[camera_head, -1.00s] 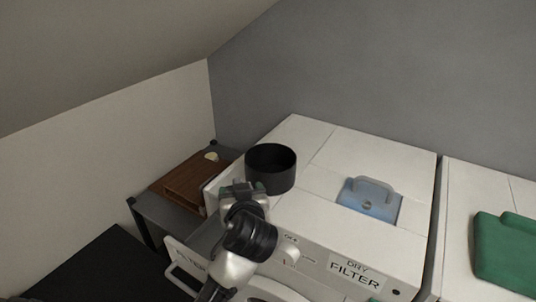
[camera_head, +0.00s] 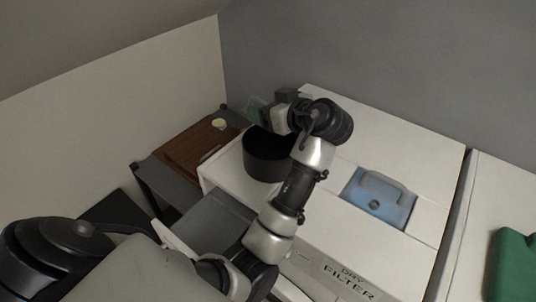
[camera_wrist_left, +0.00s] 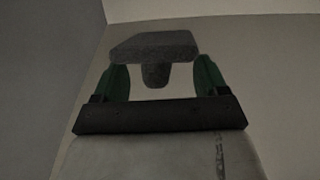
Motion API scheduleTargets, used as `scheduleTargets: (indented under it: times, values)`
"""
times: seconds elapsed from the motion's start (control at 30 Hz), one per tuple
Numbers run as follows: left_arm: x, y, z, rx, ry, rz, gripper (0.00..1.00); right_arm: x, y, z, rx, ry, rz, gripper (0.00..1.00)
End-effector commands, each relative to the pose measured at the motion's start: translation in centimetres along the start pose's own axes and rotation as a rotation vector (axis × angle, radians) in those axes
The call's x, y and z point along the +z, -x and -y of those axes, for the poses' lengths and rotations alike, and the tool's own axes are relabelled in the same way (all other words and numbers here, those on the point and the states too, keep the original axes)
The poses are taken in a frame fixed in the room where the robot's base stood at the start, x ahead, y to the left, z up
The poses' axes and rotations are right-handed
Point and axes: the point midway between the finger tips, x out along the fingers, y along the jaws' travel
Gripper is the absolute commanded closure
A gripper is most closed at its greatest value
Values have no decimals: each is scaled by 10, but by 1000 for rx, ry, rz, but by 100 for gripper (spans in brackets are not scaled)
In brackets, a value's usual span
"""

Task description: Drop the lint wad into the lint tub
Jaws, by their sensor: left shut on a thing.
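The lint wad (camera_wrist_left: 152,46) is a grey, roughly T-shaped lump in the left wrist view. In the head view my left gripper (camera_head: 258,108) is up at the far-left rim of the black tub, with my wrist partly over the tub. I cannot clearly make out the wad there. The lint tub (camera_head: 264,166) is a round, open black container standing upright on the white machine's top. Its inside is partly hidden by my arm. My right gripper is not in view.
A blue handled filter (camera_head: 380,198) sits in the white machine's top (camera_head: 345,120). A grey drawer (camera_head: 214,222) stands out at the machine's front left. A brown wooden box (camera_head: 198,150) lies on a dark stand. A green item (camera_head: 513,265) sits at the right. Walls close in behind.

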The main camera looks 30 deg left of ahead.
Motion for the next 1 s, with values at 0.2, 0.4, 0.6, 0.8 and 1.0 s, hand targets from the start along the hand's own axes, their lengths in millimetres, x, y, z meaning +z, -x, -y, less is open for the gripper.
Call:
scheduleTargets:
  times: [0.2,0.4,0.6,0.8,1.0]
  values:
    - [20,-6,0,0,-2,-2,100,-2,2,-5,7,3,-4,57]
    - [26,-8,0,1,0,-1,100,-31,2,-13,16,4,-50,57]
    - [26,-8,0,1,0,-1,100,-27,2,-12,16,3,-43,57]
    - [26,-8,0,1,0,-1,73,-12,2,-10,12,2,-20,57]
    - [26,-8,0,1,0,0,73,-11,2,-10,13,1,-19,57]
